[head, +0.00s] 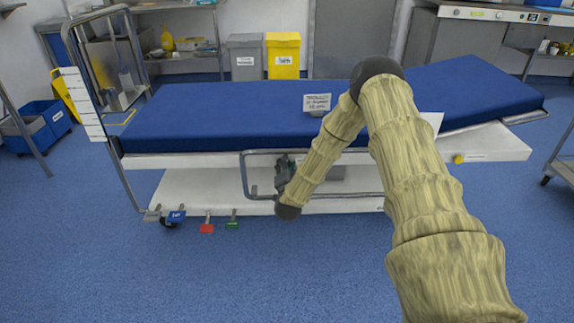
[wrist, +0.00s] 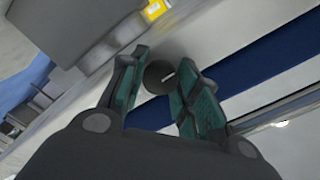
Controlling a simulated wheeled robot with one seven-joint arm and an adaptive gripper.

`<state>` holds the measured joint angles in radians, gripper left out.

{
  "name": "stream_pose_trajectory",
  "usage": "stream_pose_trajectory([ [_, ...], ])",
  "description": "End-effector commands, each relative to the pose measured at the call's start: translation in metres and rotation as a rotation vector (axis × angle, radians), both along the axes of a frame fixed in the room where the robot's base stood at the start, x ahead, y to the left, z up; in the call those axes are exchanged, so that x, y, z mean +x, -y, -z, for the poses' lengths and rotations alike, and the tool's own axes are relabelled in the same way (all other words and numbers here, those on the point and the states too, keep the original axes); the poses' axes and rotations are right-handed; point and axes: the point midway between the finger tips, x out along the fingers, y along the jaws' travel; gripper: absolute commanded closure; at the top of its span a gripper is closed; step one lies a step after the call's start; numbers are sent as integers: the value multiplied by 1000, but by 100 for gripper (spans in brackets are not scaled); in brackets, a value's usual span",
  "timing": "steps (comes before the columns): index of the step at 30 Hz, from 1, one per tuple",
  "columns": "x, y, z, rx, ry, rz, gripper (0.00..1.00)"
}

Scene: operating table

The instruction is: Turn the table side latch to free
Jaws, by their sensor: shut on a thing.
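The operating table (head: 190,138) has a blue mattress and a white side. In the wrist view, the latch (wrist: 158,78) shows as a dark round knob with a short white mark, on the pale side of the table. The two green-padded fingers of my gripper (wrist: 161,82) stand on either side of the knob and are shut on it. In the head view, my gripper (head: 284,168) is at the table's near side, just under the mattress, beside the grey side rail. The latch is hidden there behind my gripper and arm.
A grey tubular side rail (head: 245,178) hangs close to my gripper. A yellow knob (head: 458,159) sits on the table's right side. Coloured pedals, including a red one (head: 207,228), stick out at the lower left. The blue floor in front is clear.

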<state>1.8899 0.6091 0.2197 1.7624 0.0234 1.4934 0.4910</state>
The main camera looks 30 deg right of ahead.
Motion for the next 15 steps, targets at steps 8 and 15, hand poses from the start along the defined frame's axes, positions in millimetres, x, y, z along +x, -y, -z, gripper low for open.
stream_pose_trajectory([
  [8,-1,1,1,-8,-5,3,92],
  [15,-1,1,1,-7,-5,2,55],
])
